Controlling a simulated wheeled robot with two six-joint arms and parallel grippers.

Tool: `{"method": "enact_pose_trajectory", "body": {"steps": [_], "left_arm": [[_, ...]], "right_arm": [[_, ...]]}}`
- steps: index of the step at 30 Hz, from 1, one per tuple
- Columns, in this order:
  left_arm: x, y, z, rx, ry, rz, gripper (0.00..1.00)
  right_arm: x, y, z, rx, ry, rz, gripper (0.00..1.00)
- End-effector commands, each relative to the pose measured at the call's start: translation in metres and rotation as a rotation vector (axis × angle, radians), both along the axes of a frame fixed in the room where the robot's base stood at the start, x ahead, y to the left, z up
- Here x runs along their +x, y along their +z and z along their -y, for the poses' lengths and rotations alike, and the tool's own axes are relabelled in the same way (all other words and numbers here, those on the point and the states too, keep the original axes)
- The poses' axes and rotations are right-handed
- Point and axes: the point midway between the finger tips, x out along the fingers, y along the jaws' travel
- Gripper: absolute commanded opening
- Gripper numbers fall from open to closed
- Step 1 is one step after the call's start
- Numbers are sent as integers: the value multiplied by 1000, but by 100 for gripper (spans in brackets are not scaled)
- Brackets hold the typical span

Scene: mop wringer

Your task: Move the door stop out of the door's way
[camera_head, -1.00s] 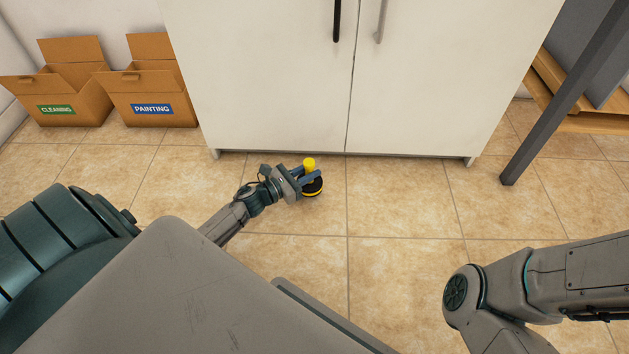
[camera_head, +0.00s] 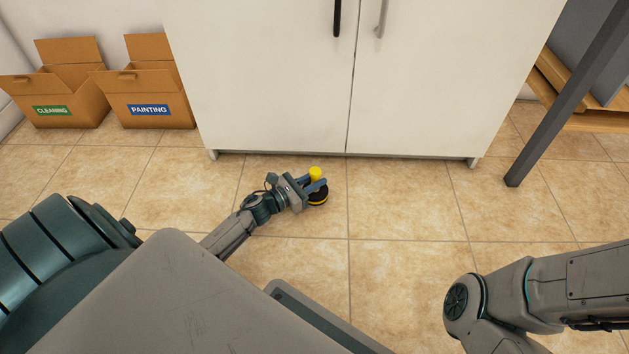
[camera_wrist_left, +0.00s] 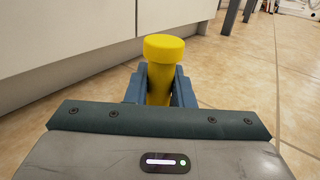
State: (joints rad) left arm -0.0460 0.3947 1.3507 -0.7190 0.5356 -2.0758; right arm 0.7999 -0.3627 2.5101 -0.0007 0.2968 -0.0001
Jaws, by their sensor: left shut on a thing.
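The door stop (camera_head: 317,197) has a yellow knob on top and a black round base with a yellow band. It is at the floor in front of the white cabinet's left door (camera_head: 270,80). My left gripper (camera_head: 316,184) is shut on its yellow upright. In the left wrist view the yellow knob (camera_wrist_left: 163,50) rises between the two blue-grey fingers, and the base is hidden. I cannot tell whether the base touches the floor. My right arm shows at the lower right, but its gripper is out of view.
A cleaning box (camera_head: 60,100) and a painting box (camera_head: 150,102) stand open left of the cabinet. A dark grey post (camera_head: 560,100) and wooden shelving (camera_head: 590,121) are at the right. The tiled floor (camera_head: 400,210) in front of the right door is clear.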

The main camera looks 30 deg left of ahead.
Motion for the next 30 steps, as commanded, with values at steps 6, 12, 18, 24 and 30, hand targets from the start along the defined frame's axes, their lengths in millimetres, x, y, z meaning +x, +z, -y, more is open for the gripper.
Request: {"method": "enact_pose_trajectory", "body": {"steps": [6, 12, 18, 24, 30], "left_arm": [[0, -1, 0, 0, 0, -1, 43], [0, -1, 0, 0, 0, 0, 43], [-12, 3, -5, 1, -1, -4, 43], [-52, 5, -22, 2, -1, -6, 43], [-89, 4, -37, 2, 0, -5, 43]], "right_arm": [[0, -1, 0, 0, 0, -1, 36], [0, -1, 0, -1, 0, -1, 36], [0, 8, 0, -2, -2, -1, 36], [0, 24, 0, -1, -3, 0, 36], [0, 38, 0, -1, -4, 1, 36]]}}
